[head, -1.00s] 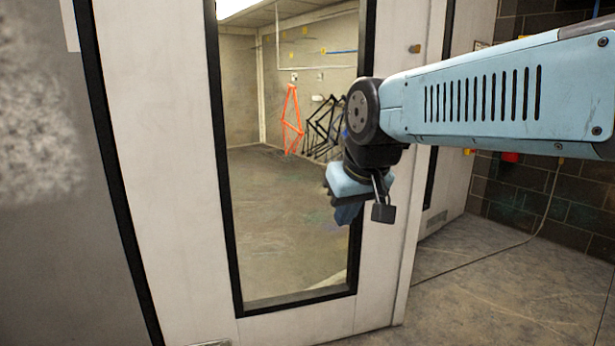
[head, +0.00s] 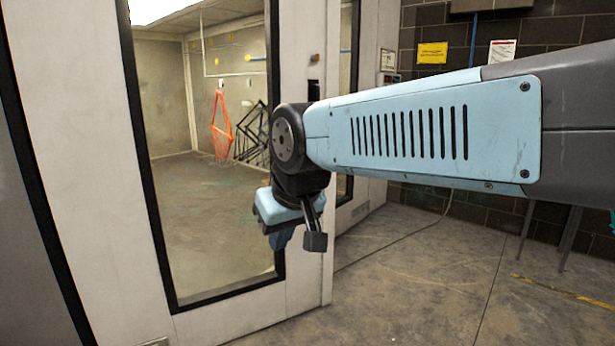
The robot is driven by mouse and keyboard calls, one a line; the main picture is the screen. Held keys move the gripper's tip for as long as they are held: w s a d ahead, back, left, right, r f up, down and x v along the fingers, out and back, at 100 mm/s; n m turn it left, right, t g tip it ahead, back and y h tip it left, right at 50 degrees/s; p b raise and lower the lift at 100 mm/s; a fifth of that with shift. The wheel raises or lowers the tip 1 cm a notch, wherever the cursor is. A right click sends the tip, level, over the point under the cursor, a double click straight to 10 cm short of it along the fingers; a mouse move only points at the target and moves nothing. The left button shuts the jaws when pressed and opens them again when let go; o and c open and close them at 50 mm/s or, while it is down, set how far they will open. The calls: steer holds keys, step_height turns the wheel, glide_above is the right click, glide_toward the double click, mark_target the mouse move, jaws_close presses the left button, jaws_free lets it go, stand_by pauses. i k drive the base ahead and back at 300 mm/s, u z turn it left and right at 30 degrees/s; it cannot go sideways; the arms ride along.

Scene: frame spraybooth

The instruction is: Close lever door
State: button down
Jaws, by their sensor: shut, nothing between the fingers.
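The white door (head: 83,140) with a tall black-framed window fills the left half of the head view. Its right edge stands out in front of a second white panel (head: 372,95), so it looks ajar. A small brown knob (head: 315,57) and a dark slot show near its right edge, above my arm. I cannot make out a lever clearly; my wrist may hide it. My gripper (head: 281,238) hangs downward, shut and empty, in front of the right window edge. I cannot tell whether it touches the door.
Through the window, an orange frame (head: 221,127) and black frames (head: 252,130) hang on the booth wall. Bare concrete floor (head: 420,285) lies open to the right, with a thin cable on it. A dark brick wall (head: 470,205) stands behind, with dark legs of something at right.

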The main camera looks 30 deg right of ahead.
mark_target(74, 63)
steer(key=z, duration=0.35)
steer(key=i, duration=0.6)
steer(key=z, duration=0.65)
steer(key=i, duration=1.5)
steer(key=u, duration=0.7)
steer(key=k, duration=0.8)
steer(key=u, duration=0.2)
steer(key=i, duration=0.8)
steer(key=z, duration=0.1)
